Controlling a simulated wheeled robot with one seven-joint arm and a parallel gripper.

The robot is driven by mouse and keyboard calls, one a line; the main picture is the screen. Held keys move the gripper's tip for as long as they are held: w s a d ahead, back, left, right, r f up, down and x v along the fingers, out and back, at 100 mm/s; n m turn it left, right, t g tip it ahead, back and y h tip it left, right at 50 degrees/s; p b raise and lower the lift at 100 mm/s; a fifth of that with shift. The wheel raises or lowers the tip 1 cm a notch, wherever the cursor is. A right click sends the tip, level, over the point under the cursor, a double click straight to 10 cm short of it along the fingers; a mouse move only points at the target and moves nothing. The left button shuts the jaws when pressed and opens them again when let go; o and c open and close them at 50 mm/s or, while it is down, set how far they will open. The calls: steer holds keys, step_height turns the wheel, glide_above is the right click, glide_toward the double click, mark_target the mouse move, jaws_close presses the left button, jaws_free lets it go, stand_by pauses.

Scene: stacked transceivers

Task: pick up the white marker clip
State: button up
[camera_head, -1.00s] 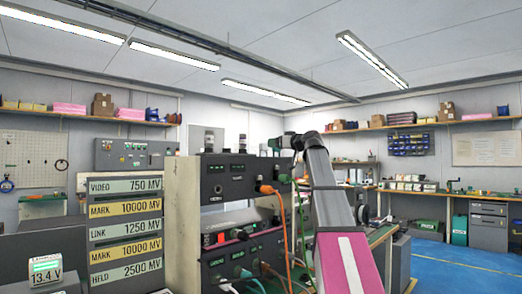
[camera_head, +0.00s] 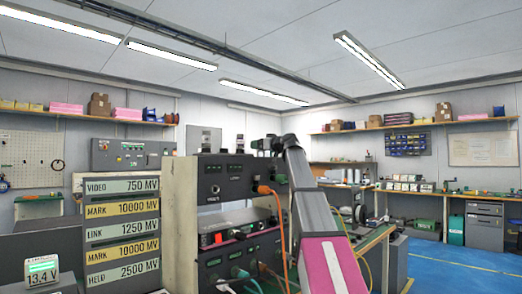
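I cannot make out the white marker clip for certain. A stack of dark transceivers (camera_head: 238,176) stands in the middle, with orange, green and yellow cables at its front. A small red piece (camera_head: 219,238) shows on the front of the middle unit, with a pale part beside it. My grey and pink arm rises from the bottom right to a bend just right of the stack's top. A dark part of it points left there. I cannot make out my gripper's fingers or whether they hold anything.
A rack of labelled voltage plates (camera_head: 122,228) stands left of the stack. A small 13.4 V meter (camera_head: 42,270) is at the lower left. A workbench (camera_head: 365,243) lies behind my arm. Blue floor (camera_head: 465,262) is open at the right.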

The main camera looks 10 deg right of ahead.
steer(key=c, duration=1)
steer(key=shift+r, duration=0.15)
